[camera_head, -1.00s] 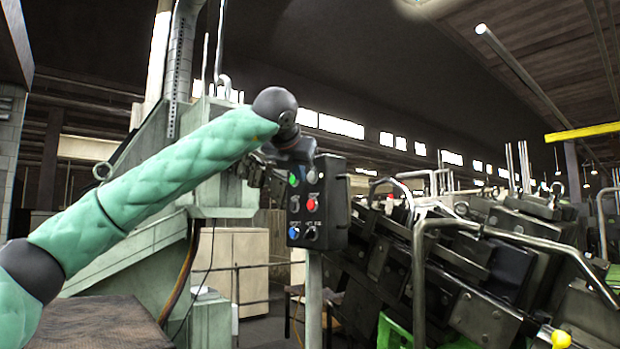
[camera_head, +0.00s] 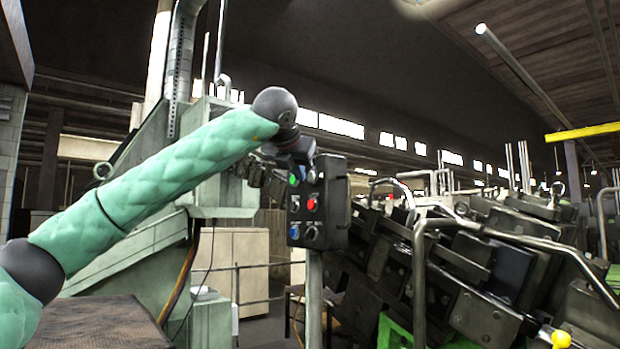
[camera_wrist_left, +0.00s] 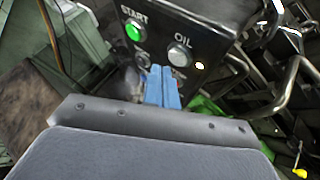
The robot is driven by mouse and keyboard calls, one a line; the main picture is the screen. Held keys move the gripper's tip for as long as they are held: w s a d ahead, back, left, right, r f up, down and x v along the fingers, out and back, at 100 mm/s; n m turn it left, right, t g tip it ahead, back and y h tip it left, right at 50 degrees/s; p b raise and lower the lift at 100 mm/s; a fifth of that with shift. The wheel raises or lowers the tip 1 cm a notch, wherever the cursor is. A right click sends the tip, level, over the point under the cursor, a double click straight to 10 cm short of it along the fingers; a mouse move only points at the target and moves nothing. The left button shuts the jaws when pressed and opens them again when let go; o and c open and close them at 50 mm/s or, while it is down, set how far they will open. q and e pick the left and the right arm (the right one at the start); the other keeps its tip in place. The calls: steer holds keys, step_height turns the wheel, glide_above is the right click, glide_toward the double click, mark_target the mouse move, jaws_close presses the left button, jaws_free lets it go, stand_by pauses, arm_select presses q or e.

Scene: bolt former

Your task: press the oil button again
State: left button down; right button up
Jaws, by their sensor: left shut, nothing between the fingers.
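A dark control box (camera_head: 335,215) stands on a post in the middle of the head view. In the left wrist view the round, pale grey oil button (camera_wrist_left: 180,54) sits below its OIL label, right of the lit green START button (camera_wrist_left: 133,30). My left gripper (camera_wrist_left: 161,72) is shut and empty, its blue fingers together. In that view the fingertips lie just below and left of the oil button, which shows whole. I cannot tell whether they touch the panel. In the head view my left wrist hides the top of the box. My right gripper is in neither view.
Below the upper buttons are a red button (camera_head: 312,203) and a blue one (camera_head: 294,231). Dark machinery with bent metal rails (camera_head: 470,232) crowds the right; a pale green machine (camera_head: 140,255) stands left.

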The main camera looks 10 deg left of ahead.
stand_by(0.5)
arm_select(q)
steer(key=shift+w+d, duration=0.1)
steer(key=shift+w+d, duration=0.2)
steer(key=shift+w, duration=0.05)
stand_by(0.5)
